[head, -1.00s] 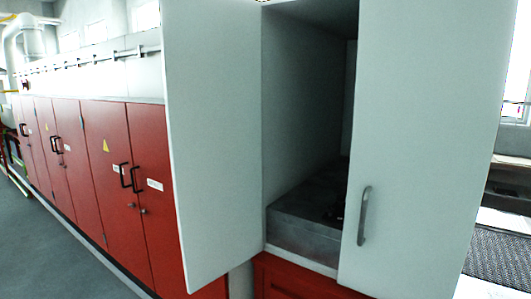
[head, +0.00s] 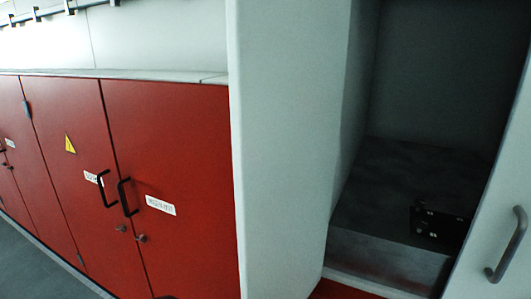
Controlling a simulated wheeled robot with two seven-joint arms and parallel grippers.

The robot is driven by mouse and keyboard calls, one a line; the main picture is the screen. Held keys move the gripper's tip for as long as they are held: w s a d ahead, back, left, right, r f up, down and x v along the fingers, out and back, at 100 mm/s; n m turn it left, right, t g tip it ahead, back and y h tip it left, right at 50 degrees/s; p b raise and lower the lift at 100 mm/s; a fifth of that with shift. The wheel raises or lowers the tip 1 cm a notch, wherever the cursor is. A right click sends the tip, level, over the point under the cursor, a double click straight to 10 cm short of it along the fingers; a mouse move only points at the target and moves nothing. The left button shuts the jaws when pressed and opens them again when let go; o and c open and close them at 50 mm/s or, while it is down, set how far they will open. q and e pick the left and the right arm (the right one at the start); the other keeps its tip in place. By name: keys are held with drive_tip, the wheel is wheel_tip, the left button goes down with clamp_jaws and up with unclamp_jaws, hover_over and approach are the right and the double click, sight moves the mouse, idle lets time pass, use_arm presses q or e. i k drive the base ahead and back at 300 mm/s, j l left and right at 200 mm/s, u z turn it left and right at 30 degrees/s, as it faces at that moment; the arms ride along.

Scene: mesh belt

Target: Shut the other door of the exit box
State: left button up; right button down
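The exit box shows at the right in the head view, its dark interior (head: 430,90) open to me. Its left door (head: 285,150) stands swung out, a pale grey panel seen close up and nearly edge-on. Its right door (head: 510,200) also stands open at the picture's right edge, with a grey bar handle (head: 507,244). Inside, a grey metal block (head: 385,210) lies on the box floor, with a small dark part (head: 438,222) at its right. Neither of my grippers is in view.
Red cabinets (head: 170,190) with black handles (head: 124,196) and a yellow warning label (head: 70,144) run along the left. Grey floor (head: 35,260) is free in front of them at the lower left.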

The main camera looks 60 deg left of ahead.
sight(287, 59)
drive_tip(key=k+j, duration=0.1)
drive_tip(key=j, duration=0.6)
drive_tip(key=k+j, duration=0.1)
drive_tip(key=j, duration=1.35)
drive_tip(key=k+z, duration=0.05)
